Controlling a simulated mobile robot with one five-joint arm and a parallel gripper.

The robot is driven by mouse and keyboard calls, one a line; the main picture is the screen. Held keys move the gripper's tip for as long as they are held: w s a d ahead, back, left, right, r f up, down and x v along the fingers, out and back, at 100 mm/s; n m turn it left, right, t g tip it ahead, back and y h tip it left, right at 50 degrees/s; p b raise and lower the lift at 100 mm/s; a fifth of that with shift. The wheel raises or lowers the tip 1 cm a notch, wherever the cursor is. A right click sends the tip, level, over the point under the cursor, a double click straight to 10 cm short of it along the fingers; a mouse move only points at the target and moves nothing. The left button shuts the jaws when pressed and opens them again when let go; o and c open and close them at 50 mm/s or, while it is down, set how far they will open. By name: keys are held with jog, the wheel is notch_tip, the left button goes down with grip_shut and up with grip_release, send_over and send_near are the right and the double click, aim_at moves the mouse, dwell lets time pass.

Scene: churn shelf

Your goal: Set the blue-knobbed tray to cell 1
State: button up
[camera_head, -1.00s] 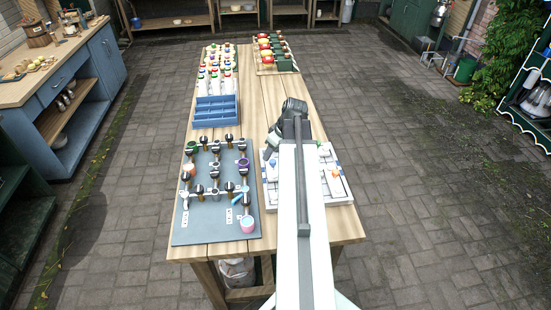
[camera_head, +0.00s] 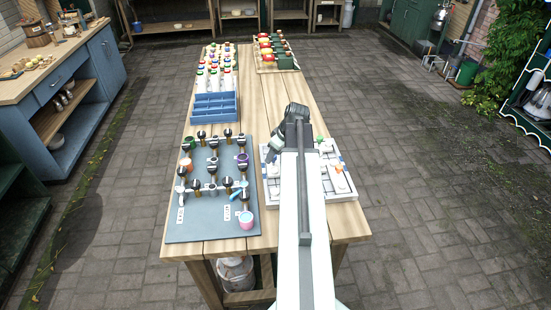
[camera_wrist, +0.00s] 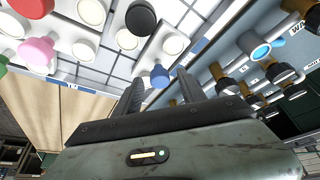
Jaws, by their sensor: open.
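The blue knob (camera_wrist: 160,75) shows in the wrist view just beyond and between the two fingers of my open gripper (camera_wrist: 161,92). Nothing is held between the fingers. The tray under the knob is mostly hidden, and I cannot tell whether the fingers touch the knob. The white tray frame (camera_head: 348,194) lies on the table's right side in the head view, partly covered by my arm. In the wrist view its pale gridded surface (camera_wrist: 118,60) carries black (camera_wrist: 140,18) and pink (camera_wrist: 37,50) knobs and several cream discs. Cell numbers are not readable.
A grey board (camera_head: 205,228) with several upright dark-topped pieces lies just left of the frame. A blue divided box (camera_head: 214,108) and several coloured bottles are farther back. The middle of the far table is clear.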

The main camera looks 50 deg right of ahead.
grip_shut()
dwell(1.4)
